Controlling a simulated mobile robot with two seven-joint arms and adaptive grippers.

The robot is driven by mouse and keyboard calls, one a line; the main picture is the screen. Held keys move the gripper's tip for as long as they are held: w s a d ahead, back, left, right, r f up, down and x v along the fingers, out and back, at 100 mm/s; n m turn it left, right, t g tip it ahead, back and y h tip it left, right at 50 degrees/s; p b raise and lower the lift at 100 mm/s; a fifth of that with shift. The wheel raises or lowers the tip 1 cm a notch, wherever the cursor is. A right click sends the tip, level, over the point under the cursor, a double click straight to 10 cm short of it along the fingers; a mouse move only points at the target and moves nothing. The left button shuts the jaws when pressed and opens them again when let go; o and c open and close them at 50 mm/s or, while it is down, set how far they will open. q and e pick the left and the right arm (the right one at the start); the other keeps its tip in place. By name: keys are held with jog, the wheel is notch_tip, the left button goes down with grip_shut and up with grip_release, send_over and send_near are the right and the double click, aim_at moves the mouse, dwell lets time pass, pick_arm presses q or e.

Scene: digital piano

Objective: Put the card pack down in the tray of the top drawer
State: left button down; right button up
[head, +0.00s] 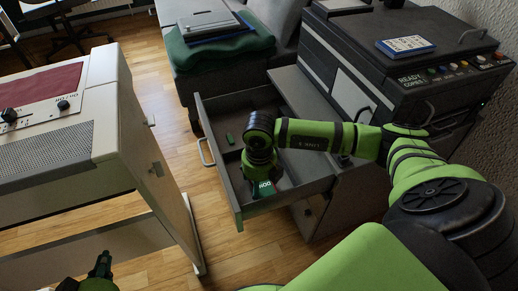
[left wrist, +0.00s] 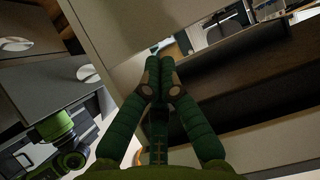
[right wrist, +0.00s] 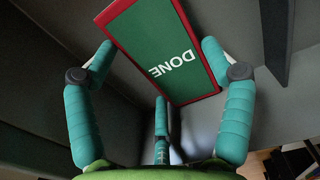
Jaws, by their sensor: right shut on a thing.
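The card pack (right wrist: 165,50) is a flat green pack with a red edge and the word DONE in white. It also shows inside the drawer outline in the head view (head: 264,188). My right gripper (right wrist: 158,46) is shut on the pack, with fingers on either side of it. In the head view my right wrist hides most of the fingers. The top drawer (head: 239,213) is pulled open, and the pack is within it; whether it touches the floor I cannot tell. My left gripper (head: 104,257) is at the lower left, shut and empty; its fingers meet in the left wrist view (left wrist: 158,60).
A small green object (head: 230,139) lies in the drawer. A dark copier (head: 400,75) with a blue-and-white item (head: 405,46) stands behind the drawer cabinet. A pale piano-like cabinet (head: 105,110) stands at left. Wooden floor (head: 160,100) is free between them.

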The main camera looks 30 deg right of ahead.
jog(key=shift+f, duration=0.1)
jog(key=o, duration=1.1)
pick_arm(q)
jog(key=shift+w+d+r+t, duration=0.2)
jog(key=shift+w+r+t, duration=0.15)
jog(key=shift+r, duration=0.25)
jog(key=shift+f, duration=0.1)
pick_arm(e)
notch_tip(320, 180, up, 4)
jog(key=shift+p, duration=0.7)
pick_arm(q)
jog(key=s+a+f+n+g+y+p, duration=0.1)
jog(key=s+a+f+g+y+p, duration=0.1)
jog(key=s+a+f+g, duration=0.3)
jog(key=shift+s+a+f+g, duration=0.2)
jog(key=shift+s+f+g, duration=1.95)
jog(key=shift+s+f, duration=1.25)
pick_arm(e)
jog(key=shift+r, duration=4.35)
pick_arm(q)
jog(key=shift+s+r, duration=0.15)
jog(key=shift+r, duration=0.05)
